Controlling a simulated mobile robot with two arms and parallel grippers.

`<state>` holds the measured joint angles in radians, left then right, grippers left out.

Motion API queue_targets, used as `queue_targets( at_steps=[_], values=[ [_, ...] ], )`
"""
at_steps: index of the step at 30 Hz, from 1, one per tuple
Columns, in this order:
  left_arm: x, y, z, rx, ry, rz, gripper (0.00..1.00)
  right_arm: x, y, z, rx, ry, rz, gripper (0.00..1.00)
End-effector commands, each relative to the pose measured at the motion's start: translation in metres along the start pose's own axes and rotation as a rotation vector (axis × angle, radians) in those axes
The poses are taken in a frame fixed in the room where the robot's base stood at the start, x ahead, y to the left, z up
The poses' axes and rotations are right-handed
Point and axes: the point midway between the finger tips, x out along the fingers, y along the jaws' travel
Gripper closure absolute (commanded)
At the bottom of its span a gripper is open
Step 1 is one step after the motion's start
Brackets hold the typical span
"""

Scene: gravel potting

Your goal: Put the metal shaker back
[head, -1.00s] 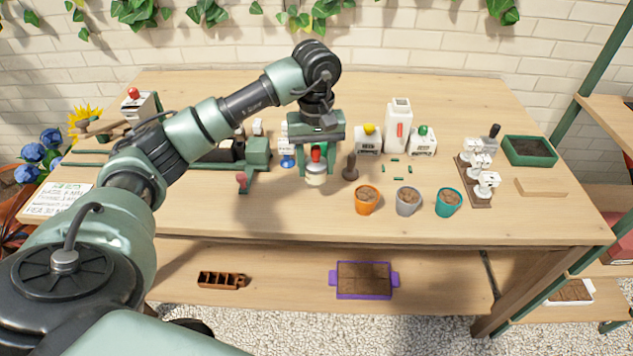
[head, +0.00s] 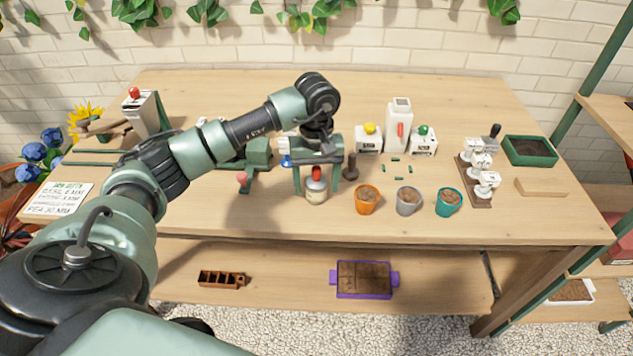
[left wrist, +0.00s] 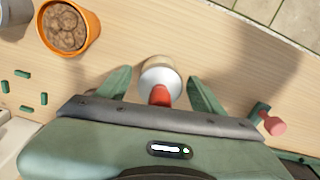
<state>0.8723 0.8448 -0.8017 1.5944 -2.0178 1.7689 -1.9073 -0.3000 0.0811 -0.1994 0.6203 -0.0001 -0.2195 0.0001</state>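The metal shaker (head: 316,188), a small pale can with a red top, stands upright on the tabletop left of the orange pot. My left gripper (head: 317,180) is above it, pointing down. Its two fingers stand on either side of the shaker, apart from it, so the gripper looks open. In the left wrist view the shaker (left wrist: 160,78) shows between the spread green fingers (left wrist: 160,82), with gaps on both sides. Its red top is close to the palm. My right gripper is not in view.
A dark tamper-like tool (head: 350,168) stands close to the right of the gripper. Orange (head: 367,200), grey (head: 407,202) and teal (head: 448,203) pots of soil stand further right. A green stand with a pink knob (head: 242,178) is at the left. The front strip of table is clear.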

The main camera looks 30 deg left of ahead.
Motion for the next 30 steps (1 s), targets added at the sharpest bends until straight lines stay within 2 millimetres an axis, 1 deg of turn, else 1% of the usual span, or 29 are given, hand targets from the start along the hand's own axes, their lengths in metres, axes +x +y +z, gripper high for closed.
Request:
queue_targets(
  at_steps=[8,11,13,17,21,24,27,30],
  values=[
    [-0.001,0.0,0.0,0.0,0.0,0.0,0.32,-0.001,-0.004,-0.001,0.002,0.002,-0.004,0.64],
    [-0.006,0.0,0.0,0.0,-0.001,0.0,0.32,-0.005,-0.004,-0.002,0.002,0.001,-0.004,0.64],
    [-0.012,0.001,-0.001,0.0,0.003,0.003,0.32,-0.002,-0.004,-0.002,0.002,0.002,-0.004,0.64],
    [-0.036,0.001,-0.002,0.0,0.005,0.004,0.32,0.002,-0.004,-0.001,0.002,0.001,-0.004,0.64],
    [-0.069,0.001,-0.001,0.001,0.005,0.005,0.32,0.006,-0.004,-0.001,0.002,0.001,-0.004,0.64],
    [-0.089,0.001,-0.001,0.001,0.004,0.003,0.32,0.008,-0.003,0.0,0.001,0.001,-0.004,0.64],
    [-0.105,0.001,-0.001,0.0,0.002,0.003,0.32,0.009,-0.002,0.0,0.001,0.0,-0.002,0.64],
    [-0.116,0.001,-0.001,-0.001,0.002,0.002,0.32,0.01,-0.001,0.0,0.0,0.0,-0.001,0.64]
  ],
)
